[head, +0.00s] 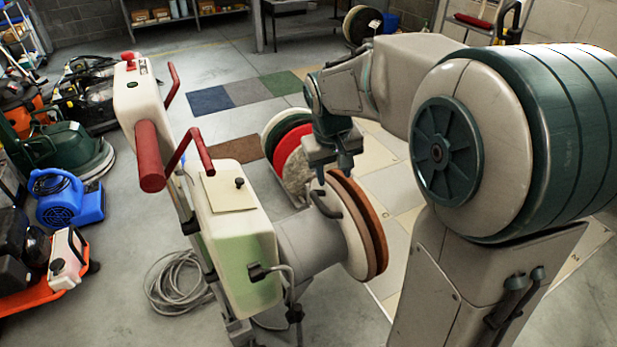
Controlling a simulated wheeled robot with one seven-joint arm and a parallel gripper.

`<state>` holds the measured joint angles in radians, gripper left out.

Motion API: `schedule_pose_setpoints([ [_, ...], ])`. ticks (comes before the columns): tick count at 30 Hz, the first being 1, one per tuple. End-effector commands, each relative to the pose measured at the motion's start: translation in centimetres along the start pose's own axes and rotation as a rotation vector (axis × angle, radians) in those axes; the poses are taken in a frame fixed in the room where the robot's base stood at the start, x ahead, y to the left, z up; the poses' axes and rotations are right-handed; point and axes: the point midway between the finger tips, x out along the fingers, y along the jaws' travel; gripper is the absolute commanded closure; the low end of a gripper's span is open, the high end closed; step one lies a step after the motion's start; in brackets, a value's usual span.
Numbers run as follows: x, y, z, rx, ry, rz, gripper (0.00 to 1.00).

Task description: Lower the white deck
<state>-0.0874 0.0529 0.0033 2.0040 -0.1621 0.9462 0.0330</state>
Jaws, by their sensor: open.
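The white deck (352,238) is a round, pale disc on the end of a grey drum on the floor machine (238,250). It stands on edge, facing right, with brown and orange-brown pad layers (371,225) on its face. A dark curved handle (326,205) sits on the deck's upper left side. My gripper (332,177) points down over the top of the deck, close to the handle. Its jaws are open, and I see nothing held between them. Whether a fingertip touches the handle or deck is unclear.
A rack of round pads (290,145), including green, red and whitish ones, stands just behind my gripper. A red bar handle (190,155) rises at the machine's left. A coiled grey hose (178,285) lies on the floor. Other cleaning machines crowd the left side.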

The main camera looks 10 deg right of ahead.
Motion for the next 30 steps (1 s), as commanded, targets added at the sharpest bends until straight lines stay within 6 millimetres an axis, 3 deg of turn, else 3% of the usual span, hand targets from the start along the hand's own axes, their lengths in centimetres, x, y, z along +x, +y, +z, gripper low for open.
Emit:
schedule_pose_setpoints([
  [3, 3.2, -0.4, -4.1, -0.042, -0.028, 0.026, 0.57],
  [9, 8.8, -1.3, -10.1, -0.108, -0.063, 0.074, 0.57],
  [15, 13.8, -2.4, -14.2, -0.159, -0.088, 0.111, 0.57],
  [21, 16.3, -3.0, -15.8, -0.183, -0.099, 0.130, 0.57],
  [26, 17.6, -2.9, -15.9, -0.187, -0.101, 0.133, 0.57],
  [30, 20.0, -2.5, -15.6, -0.186, -0.104, 0.133, 0.57],
])
